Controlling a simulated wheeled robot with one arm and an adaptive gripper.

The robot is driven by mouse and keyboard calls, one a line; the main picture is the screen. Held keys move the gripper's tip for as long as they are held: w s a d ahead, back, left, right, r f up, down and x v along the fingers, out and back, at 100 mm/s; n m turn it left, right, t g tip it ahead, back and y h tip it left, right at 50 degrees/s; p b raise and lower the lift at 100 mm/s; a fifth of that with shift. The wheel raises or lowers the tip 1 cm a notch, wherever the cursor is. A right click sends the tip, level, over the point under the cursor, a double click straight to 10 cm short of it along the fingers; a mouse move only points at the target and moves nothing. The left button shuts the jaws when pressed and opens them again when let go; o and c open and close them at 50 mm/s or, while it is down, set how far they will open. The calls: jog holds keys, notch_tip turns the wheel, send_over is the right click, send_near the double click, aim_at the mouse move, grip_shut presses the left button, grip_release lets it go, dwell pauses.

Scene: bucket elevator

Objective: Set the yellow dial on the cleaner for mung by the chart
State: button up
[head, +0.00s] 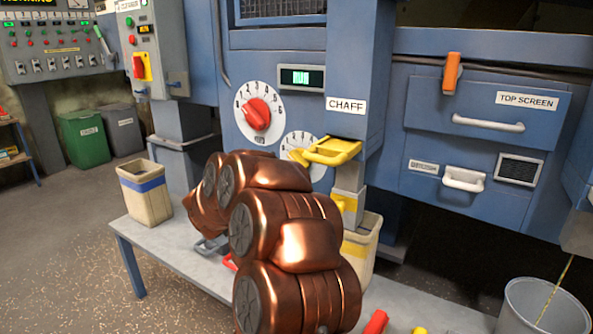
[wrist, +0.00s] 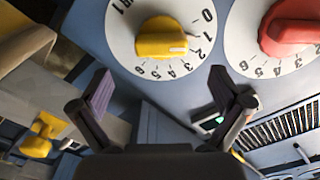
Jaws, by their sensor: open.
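The yellow dial (wrist: 162,38) is a knob on a round white numbered plate, at the top middle of the wrist view. Its pale mark points to the right, around 1 or 2; I cannot tell exactly. In the head view the yellow dial (head: 298,156) is mostly hidden by my copper arm and the yellow chute. My gripper (wrist: 163,90) is open and empty, its fingers spread below the yellow dial in the wrist view and apart from it. No readable chart shows.
A red dial (head: 257,114) sits up left of the yellow one in the head view. A yellow chaff chute (head: 333,150) juts out close by. A bench (head: 165,245) holds a cream bin (head: 145,192). A grey bucket (head: 543,307) stands front right.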

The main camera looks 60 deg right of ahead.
aim_at(299, 160)
jog(key=shift+w+d+b, duration=0.2)
jog(key=shift+d+b, duration=0.9)
jog(key=shift+d, duration=2.5)
jog(key=c, duration=1.2)
